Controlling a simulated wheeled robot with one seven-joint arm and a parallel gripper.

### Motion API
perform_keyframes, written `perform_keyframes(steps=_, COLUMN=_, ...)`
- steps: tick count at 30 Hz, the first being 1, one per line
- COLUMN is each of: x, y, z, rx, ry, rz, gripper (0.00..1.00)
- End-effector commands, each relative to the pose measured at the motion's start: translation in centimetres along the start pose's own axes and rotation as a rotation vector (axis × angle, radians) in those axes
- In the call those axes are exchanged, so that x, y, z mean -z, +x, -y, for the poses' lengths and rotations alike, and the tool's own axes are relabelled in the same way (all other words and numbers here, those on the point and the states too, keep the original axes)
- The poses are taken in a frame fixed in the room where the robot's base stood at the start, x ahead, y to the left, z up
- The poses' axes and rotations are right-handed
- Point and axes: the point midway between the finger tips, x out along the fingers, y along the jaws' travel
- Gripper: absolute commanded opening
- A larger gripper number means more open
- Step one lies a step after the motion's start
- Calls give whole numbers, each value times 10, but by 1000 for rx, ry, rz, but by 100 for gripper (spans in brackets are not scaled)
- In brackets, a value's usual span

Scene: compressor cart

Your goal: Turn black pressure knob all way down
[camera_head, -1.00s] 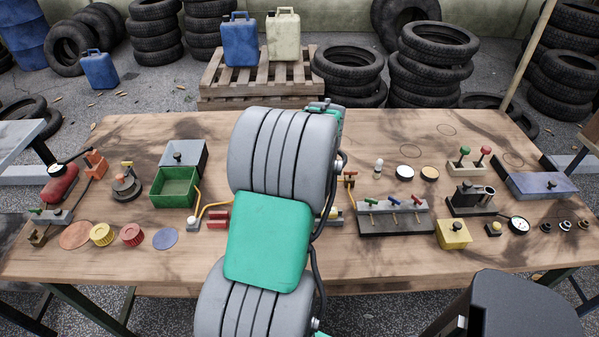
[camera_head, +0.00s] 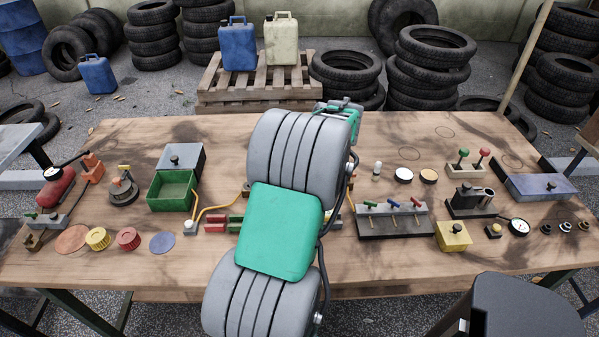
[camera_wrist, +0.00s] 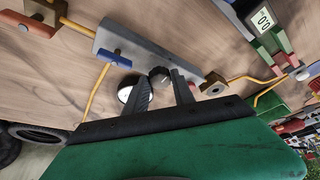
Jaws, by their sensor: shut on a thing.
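In the wrist view, the black knob (camera_wrist: 160,75) sits at the grey manifold bar (camera_wrist: 146,50). My gripper (camera_wrist: 160,78) is over it, with one dark finger on each side, shut on the knob. A round white-faced gauge (camera_wrist: 128,95) lies just left of the knob, partly hidden by my left finger. In the head view, my arm covers the middle of the table, so the gripper and this knob are hidden there.
In the wrist view, a blue lever (camera_wrist: 116,57) and yellow hoses (camera_wrist: 97,90) lie close by, with a brass fitting (camera_wrist: 214,88) to the right. A display (camera_wrist: 264,19) reads about 0.0. A valve block (camera_head: 395,228) stands right of my arm.

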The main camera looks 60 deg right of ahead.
Motion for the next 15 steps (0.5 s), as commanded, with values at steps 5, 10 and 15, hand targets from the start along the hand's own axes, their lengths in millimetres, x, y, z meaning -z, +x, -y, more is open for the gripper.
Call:
perform_keyframes(steps=5, x=0, y=0, z=0, rx=-1, ry=-1, rz=-1, gripper=31)
perform_keyframes(steps=10, x=0, y=0, z=0, rx=0, ry=0, rz=0, gripper=45)
perform_keyframes(steps=15, x=0, y=0, z=0, rx=0, ry=1, rz=0, gripper=52)
